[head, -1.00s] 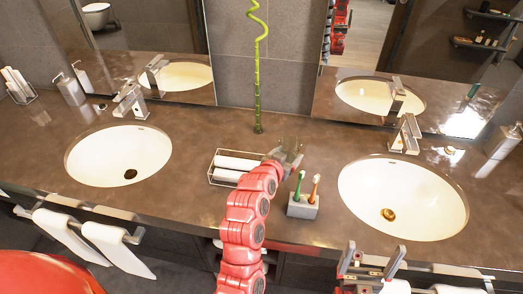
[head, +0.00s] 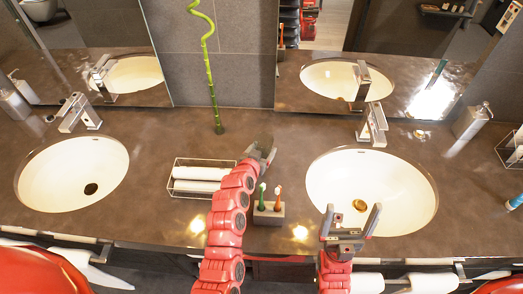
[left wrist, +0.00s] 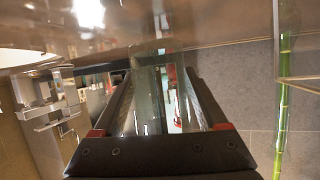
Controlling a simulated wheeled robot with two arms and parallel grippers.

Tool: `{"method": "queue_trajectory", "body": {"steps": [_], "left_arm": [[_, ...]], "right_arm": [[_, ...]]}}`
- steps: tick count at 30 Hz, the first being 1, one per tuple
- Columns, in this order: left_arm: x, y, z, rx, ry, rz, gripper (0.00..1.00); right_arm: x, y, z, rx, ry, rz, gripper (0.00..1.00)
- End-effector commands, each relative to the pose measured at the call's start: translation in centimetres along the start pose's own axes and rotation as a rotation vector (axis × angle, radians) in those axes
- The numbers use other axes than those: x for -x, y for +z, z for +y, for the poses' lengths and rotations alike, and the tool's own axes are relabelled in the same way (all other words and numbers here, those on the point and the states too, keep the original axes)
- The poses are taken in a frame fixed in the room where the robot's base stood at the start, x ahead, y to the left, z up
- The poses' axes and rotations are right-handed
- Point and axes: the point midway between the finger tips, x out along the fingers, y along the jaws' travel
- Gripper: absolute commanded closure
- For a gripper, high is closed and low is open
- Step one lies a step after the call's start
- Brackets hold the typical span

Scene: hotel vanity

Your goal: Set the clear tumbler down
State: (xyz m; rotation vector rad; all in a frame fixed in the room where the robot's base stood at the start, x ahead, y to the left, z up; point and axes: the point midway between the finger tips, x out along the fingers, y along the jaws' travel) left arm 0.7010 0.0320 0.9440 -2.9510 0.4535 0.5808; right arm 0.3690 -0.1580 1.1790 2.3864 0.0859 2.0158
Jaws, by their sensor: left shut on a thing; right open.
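My left gripper (head: 262,152) is over the counter between the two sinks, just behind the toothbrush holder. In the left wrist view its two dark fingers are closed around the clear tumbler (left wrist: 152,98), a see-through shape with faint edges and bright streaks. The tumbler cannot be made out in the head view. Whether its base touches the counter (head: 285,140) I cannot tell. My right gripper (head: 350,225) is open and empty, in front of the right sink with its fingers pointing up in the picture.
A grey holder (head: 268,213) with two toothbrushes stands near my left gripper. A wire tray of rolled white towels (head: 200,173) is to its left. A bamboo stalk (head: 212,85) stands behind. Sinks lie left (head: 60,175) and right (head: 335,185). Bare counter lies behind the gripper.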

Motion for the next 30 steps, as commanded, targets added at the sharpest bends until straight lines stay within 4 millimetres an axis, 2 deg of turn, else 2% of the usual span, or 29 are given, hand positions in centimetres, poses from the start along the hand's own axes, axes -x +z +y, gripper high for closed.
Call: {"method": "queue_trajectory", "body": {"steps": [4,16,17,18,21,30], "left_arm": [[-0.6,1.4,0.0,-0.001,-0.001,-0.002,0.97],[-0.8,2.0,0.0,0.000,-0.001,0.001,0.97],[-0.8,2.0,0.0,0.000,-0.001,0.001,0.23],[-0.8,1.9,0.0,0.000,-0.001,0.001,0.16],[-0.8,1.9,0.0,0.000,-0.001,0.000,0.00],[-0.6,1.4,0.0,0.000,-0.001,0.000,0.00]], "right_arm": [[-0.7,-0.1,0.0,0.000,0.000,0.000,0.03],[-0.2,0.0,0.0,0.000,0.000,0.000,0.03],[-0.2,0.0,0.0,0.000,0.000,0.000,0.03],[-0.3,-0.1,0.0,0.000,0.000,0.000,0.03],[-0.3,-0.1,0.0,0.000,0.000,0.000,0.03],[-0.8,-0.1,0.0,0.000,0.000,0.000,0.03]]}}
